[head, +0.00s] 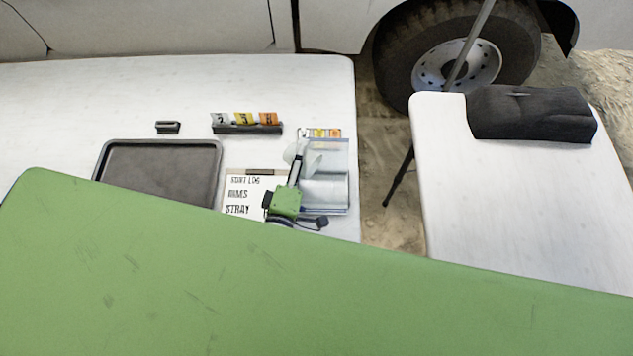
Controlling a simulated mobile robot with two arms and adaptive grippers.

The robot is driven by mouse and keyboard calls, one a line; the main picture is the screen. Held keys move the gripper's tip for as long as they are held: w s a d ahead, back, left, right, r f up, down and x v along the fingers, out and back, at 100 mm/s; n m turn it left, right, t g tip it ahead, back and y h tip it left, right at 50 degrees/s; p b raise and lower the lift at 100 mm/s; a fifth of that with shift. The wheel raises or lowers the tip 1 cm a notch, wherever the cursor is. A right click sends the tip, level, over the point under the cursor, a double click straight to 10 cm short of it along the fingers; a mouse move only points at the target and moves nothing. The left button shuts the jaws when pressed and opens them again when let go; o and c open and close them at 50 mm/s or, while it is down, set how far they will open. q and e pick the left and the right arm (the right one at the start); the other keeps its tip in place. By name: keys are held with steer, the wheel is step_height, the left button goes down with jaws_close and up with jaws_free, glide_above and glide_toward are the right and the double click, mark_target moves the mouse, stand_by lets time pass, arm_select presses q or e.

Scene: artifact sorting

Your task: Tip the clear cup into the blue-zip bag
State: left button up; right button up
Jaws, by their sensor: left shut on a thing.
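My left gripper (298,155) is over the right end of the white table, with its green wrist part beside the clipboard. Its jaws are shut on a pale, see-through thing that looks like the clear cup (312,161). The cup seems tilted and overlaps the upper left part of a clear bag (333,192) with bluish edges. The bag's zip colour is too small to tell. I cannot tell whether the cup's mouth is inside the bag or above it, or what the cup contains. My right gripper is not in view.
A dark tray (160,146), a clipboard with a written sheet (240,196), a rack of coloured tags (247,129) and a small black block (167,127) are on the white table (300,75). A second table (500,200) holds a dark case (530,113). A gap separates the tables.

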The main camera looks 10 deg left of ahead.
arm_select(q)
steer(key=shift+d+r+m, duration=0.15)
steer(key=shift+m, duration=0.15)
steer(key=shift+d+f+t, duration=0.1)
steer(key=shift+f+t, duration=0.1)
steer(key=shift+t, duration=0.1)
